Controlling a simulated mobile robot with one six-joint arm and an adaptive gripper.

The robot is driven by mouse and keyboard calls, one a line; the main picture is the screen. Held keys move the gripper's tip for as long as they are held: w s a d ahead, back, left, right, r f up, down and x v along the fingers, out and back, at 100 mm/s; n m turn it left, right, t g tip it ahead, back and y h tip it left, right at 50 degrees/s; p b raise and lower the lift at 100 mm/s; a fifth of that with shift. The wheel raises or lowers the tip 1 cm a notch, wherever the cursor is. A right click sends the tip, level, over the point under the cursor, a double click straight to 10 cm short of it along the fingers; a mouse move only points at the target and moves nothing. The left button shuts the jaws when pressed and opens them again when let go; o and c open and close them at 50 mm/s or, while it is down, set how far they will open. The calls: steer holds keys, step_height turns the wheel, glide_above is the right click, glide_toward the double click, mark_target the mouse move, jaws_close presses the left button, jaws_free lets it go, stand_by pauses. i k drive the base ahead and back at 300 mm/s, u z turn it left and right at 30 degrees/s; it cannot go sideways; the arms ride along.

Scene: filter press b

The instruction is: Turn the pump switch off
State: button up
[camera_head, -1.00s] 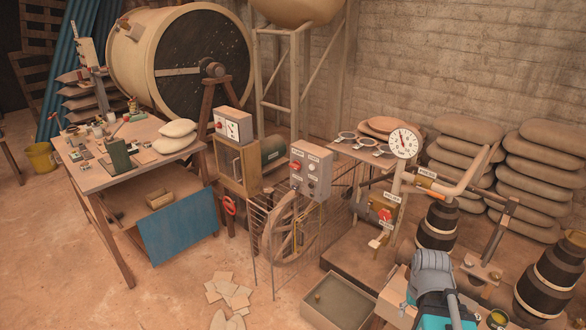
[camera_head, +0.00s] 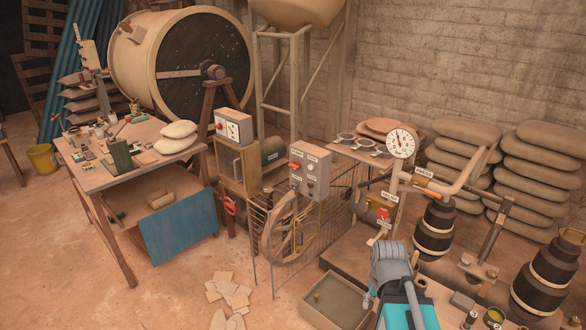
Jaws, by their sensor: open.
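A box with a red switch (camera_head: 382,214) is fixed to the post below the round pressure gauge (camera_head: 401,144). Another grey box (camera_head: 233,127) with a red button stands further left. I cannot tell from the labels which one is the pump switch, nor which way a switch is set. My grey and teal arm rises at the bottom, in front of and below the post. My gripper cannot be made out.
A wire guard (camera_head: 262,245) encloses a wheel left of the post. An open tray (camera_head: 338,302) lies on the floor beside my arm. Pipes, dark barrels (camera_head: 436,228) and stacked sacks (camera_head: 545,180) crowd the right. A cluttered table (camera_head: 100,175) stands left; floor before it is mostly clear.

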mark_target(295, 165)
steer(key=u, duration=0.1)
steer(key=i, duration=1)
steer(key=z, duration=0.1)
